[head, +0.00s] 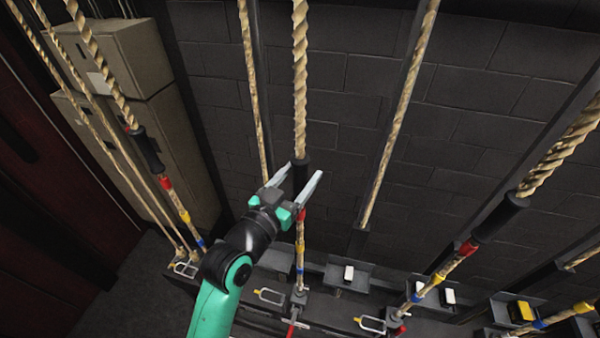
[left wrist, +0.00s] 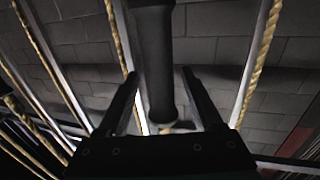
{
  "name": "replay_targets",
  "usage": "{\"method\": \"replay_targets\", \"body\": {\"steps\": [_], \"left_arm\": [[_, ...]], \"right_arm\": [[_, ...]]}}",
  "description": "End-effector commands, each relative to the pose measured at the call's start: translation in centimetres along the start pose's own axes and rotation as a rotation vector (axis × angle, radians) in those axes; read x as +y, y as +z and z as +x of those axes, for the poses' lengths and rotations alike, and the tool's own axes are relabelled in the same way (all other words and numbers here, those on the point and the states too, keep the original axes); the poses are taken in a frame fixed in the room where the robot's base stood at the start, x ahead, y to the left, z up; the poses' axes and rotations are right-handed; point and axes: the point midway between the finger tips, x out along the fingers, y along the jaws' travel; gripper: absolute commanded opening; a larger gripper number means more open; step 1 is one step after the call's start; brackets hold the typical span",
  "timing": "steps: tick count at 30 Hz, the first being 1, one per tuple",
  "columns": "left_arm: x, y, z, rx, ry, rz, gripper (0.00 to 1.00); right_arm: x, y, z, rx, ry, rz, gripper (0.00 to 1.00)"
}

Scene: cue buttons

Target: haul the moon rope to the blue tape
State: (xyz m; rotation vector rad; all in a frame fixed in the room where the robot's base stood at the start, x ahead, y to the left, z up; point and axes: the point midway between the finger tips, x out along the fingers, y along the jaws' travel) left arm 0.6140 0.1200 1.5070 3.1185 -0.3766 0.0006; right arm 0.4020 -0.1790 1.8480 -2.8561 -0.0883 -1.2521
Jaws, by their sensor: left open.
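My left gripper (head: 304,174) is open at the black sleeve (head: 300,178) of the middle thick rope (head: 300,70). In the left wrist view the sleeve (left wrist: 155,60) stands between the spread fingers, with no visible grip on it. Below the sleeve the middle rope carries colored bands, including yellow and a blue tape (head: 299,270) lower down. Other thick ropes at left (head: 100,60) and right (head: 565,145) have black sleeves and red, yellow and blue bands too. No moon mark is readable, so I cannot tell which rope is the moon rope. My right gripper is not in view.
Metal loops (head: 270,296) and a red lever (head: 291,329) stand at the rope bases. White blocks (head: 348,274) and a yellow block (head: 521,311) sit on the low rail. Thinner ropes (head: 400,110) hang between. A tan cabinet (head: 130,60) stands at left against the dark block wall.

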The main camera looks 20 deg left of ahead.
Motion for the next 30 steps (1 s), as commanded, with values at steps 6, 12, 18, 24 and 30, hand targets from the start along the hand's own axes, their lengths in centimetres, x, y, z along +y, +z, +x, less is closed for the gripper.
{"method": "replay_targets", "body": {"steps": [6, 12, 18, 24, 30], "left_arm": [[0.01, 0.05, 0.09, -0.001, 0.000, 0.000, 0.68], [0.00, 0.05, 0.07, -0.001, 0.000, 0.000, 0.35], [-0.01, 0.04, 0.06, 0.000, 0.000, 0.000, 0.00], [-0.01, 0.03, 0.05, 0.000, 0.000, 0.000, 0.00], [-0.01, 0.03, 0.05, 0.000, 0.000, 0.000, 0.00]], "right_arm": [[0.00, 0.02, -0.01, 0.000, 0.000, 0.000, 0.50], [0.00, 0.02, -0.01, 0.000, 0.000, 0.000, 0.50], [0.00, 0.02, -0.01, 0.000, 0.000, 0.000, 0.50], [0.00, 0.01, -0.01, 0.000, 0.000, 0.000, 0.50], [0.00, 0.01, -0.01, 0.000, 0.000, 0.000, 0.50]]}}
